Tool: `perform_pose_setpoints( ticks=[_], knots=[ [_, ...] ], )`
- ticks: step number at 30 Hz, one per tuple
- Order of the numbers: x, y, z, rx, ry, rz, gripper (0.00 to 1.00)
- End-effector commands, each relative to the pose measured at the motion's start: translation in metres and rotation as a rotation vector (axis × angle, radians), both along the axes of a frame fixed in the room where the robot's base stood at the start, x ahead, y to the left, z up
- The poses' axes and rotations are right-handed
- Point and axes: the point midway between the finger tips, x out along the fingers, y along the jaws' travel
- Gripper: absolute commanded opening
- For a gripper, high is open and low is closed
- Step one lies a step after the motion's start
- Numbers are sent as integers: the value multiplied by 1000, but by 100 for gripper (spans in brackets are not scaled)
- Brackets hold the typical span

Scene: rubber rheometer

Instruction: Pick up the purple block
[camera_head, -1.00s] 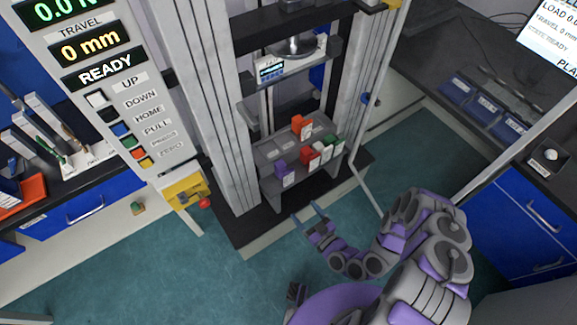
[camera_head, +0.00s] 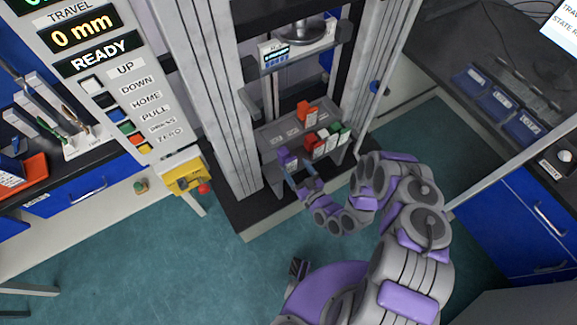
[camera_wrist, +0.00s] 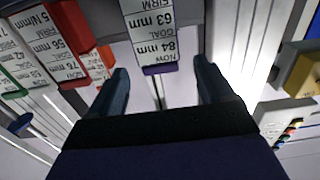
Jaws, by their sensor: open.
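The purple block (camera_head: 284,155) stands at the left end of a grey stand (camera_head: 264,137) inside the machine frame. My gripper (camera_head: 297,168) is open and is close to the block on its near side. In the wrist view the block's label (camera_wrist: 150,45) faces me, with a purple edge (camera_wrist: 160,70) under it. The two dark fingertips of my gripper (camera_wrist: 161,77) are to the left and right of this edge, with a gap on each side. Contact with the block does not show. The block's far side is hidden.
In the wrist view a red block (camera_wrist: 68,30) is close to the left finger. The machine's column (camera_head: 205,95) rises on the left.

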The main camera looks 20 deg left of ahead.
Motion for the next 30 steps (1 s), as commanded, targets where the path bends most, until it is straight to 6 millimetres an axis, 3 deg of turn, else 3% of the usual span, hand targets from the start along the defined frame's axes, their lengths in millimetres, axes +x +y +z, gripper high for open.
perform_pose_setpoints(
  ticks=[18, 28, 30],
  knots=[
    [43, 50, 6, -6, -2, 3, 81],
    [48, 54, 7, -5, 0, 0, 81],
    [48, 55, 7, -6, -1, 1, 74]
  ],
)
